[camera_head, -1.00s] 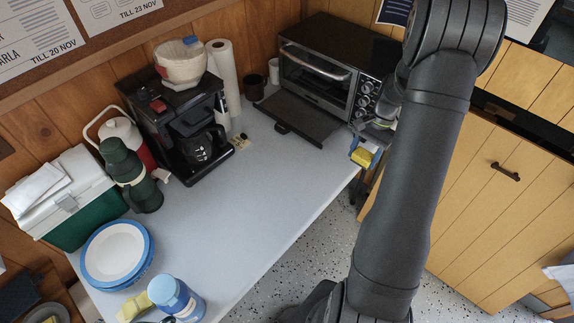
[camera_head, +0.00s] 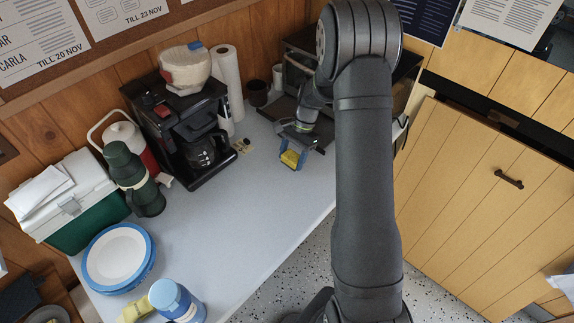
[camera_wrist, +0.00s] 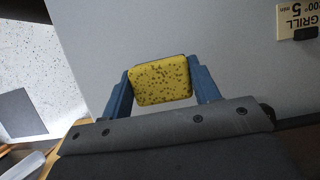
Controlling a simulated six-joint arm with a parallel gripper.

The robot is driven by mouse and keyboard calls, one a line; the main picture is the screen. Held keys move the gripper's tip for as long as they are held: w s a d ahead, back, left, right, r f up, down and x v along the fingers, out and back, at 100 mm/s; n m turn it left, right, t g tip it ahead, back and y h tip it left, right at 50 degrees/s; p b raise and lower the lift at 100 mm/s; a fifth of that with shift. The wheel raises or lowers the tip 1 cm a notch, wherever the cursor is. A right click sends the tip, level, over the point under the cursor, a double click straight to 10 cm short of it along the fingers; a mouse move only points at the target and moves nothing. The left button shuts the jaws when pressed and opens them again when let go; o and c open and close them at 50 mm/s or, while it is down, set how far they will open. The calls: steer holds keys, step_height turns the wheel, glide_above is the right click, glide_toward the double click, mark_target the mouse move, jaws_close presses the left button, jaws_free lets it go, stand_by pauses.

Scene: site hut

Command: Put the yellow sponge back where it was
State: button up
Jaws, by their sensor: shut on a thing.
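The yellow sponge (camera_head: 291,158) is between the blue fingers of my gripper (camera_head: 293,160), over the table in front of the toaster oven. In the wrist view the sponge (camera_wrist: 161,80) shows dark speckles, and my gripper (camera_wrist: 160,88) is shut on it from both sides. The grey table top (camera_head: 235,205) lies beneath; I cannot tell the exact height of the sponge above it. Another yellow piece (camera_head: 136,308) lies at the table's near left, beside a blue-capped bottle (camera_head: 176,299).
The toaster oven (camera_head: 292,75), partly hidden by my arm, has its door down. A coffee maker (camera_head: 180,125), green flask (camera_head: 130,175), cooler (camera_head: 75,205) and plates (camera_head: 117,257) stand left. A small label (camera_wrist: 296,20) shows in the wrist view. The table's middle is clear.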

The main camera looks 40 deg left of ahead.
mark_target(287, 172)
steer(key=shift+s+a+f, duration=0.3)
steer(key=shift+a+f, duration=0.2)
steer(key=shift+a, duration=0.3)
steer(key=shift+f, duration=2)
steer(key=shift+f, duration=0.1)
steer(key=o, duration=1)
steer(key=v, duration=1.2)
steer(key=shift+s, duration=0.1)
